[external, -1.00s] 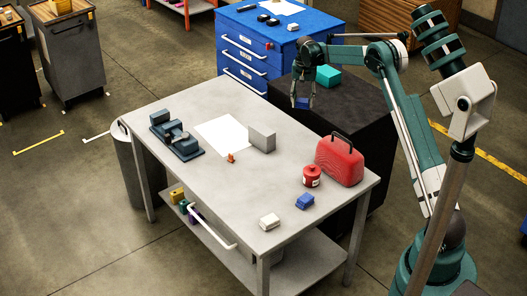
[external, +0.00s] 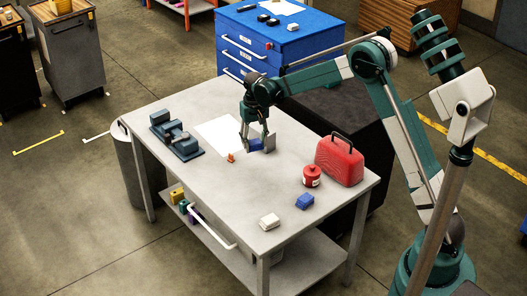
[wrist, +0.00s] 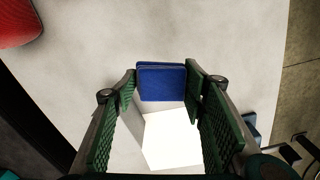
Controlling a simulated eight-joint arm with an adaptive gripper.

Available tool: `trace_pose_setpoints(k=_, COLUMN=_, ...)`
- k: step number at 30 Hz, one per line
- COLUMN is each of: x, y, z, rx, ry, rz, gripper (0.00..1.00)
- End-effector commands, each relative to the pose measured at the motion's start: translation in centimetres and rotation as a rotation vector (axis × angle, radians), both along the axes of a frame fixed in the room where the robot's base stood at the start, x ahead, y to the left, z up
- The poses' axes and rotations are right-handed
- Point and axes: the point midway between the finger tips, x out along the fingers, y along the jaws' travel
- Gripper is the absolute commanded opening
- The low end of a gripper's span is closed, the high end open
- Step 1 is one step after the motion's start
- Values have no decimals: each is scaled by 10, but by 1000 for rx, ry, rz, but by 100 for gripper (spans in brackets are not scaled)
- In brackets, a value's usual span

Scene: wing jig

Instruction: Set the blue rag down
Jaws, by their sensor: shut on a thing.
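In the wrist view the blue rag (wrist: 161,82) sits between the two green-padded fingertips. The rag appears to be held above the table; the exact gap is hard to tell. A similar blue folded piece (external: 304,202) lies on the table near its front right.
The front middle is clear.

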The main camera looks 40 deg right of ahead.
Motion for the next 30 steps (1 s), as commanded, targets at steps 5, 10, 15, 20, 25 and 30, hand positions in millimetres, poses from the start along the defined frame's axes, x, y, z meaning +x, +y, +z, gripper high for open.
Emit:
trace_pose_setpoints(k=5, x=-33, y=57, z=-5, rx=0, ry=0, rz=105, gripper=30)
trace_pose_setpoints(k=10, x=-65, y=102, z=-9, rx=0, ry=0, rz=197, gripper=30)
trace_pose_setpoints(k=15, x=-90, y=132, z=-12, rx=0, ry=0, rz=265, gripper=30)
trace_pose_setpoints(k=20, x=-103, y=147, z=-13, rx=0, ry=0, rz=300, gripper=30)
trace_pose_setpoints(k=25, x=-106, y=150, z=-14, rx=0, ry=0, rz=309, gripper=30)
trace_pose_setpoints(k=30, x=-106, y=150, z=-14, rx=0, ry=0, rz=308, gripper=30)
